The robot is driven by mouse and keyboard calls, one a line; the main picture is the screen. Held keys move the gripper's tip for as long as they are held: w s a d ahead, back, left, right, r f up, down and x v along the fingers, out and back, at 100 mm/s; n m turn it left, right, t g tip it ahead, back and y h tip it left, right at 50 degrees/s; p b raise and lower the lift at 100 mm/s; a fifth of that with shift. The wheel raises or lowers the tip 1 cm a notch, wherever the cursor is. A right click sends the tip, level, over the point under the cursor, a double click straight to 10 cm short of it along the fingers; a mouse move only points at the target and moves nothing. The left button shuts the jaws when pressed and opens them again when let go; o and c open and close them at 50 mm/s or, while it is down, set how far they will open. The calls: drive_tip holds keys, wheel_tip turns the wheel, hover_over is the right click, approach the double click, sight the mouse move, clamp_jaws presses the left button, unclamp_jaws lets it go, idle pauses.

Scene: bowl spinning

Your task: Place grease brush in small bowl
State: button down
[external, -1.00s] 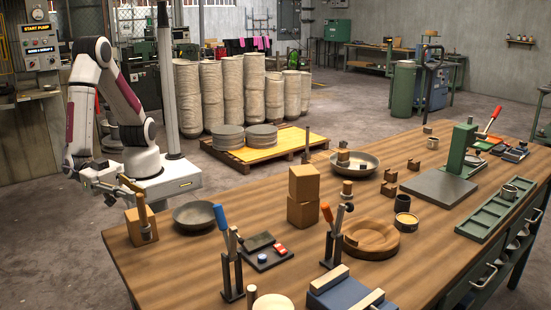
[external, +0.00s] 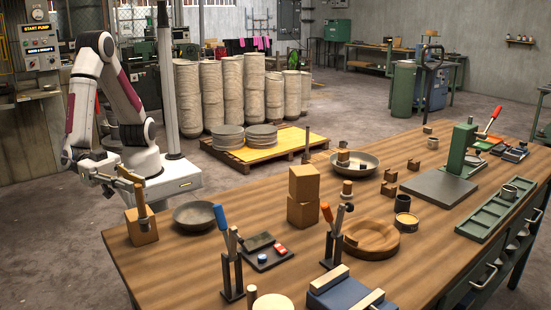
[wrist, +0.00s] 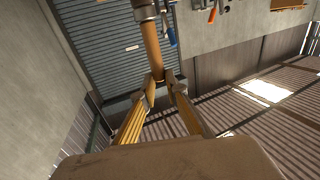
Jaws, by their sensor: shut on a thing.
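The grease brush has a wooden handle (external: 139,192) and a dark lower end (external: 144,222), and hangs nearly upright in front of or above a brown block (external: 135,234) at the table's left end; whether it touches the block I cannot tell. My gripper (external: 131,178) is shut on the upper handle. In the wrist view, the yellowish fingers of my gripper (wrist: 163,88) close around the handle (wrist: 151,45), with a grey collar (wrist: 145,12) beyond. The small dark grey bowl (external: 195,216) stands empty just right of the block.
A larger pan (external: 366,167) holds small blocks farther back. Bare tabletop (external: 165,265) lies in front of the bowl.

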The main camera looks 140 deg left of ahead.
drive_tip(key=s+a+r+n+g+y, duration=0.1)
drive_tip(key=s+a+n+g+y, duration=0.3)
drive_tip(key=a, duration=0.4)
drive_tip(key=s+a+n+g+y, duration=0.4)
drive_tip(key=s+a+y, duration=0.1)
drive_tip(key=a, duration=0.3)
drive_tip(key=shift+a+r+y, duration=0.35)
drive_tip(key=shift+y, duration=0.05)
drive_tip(key=shift+f, duration=3)
drive_tip(key=shift+f, duration=2.15)
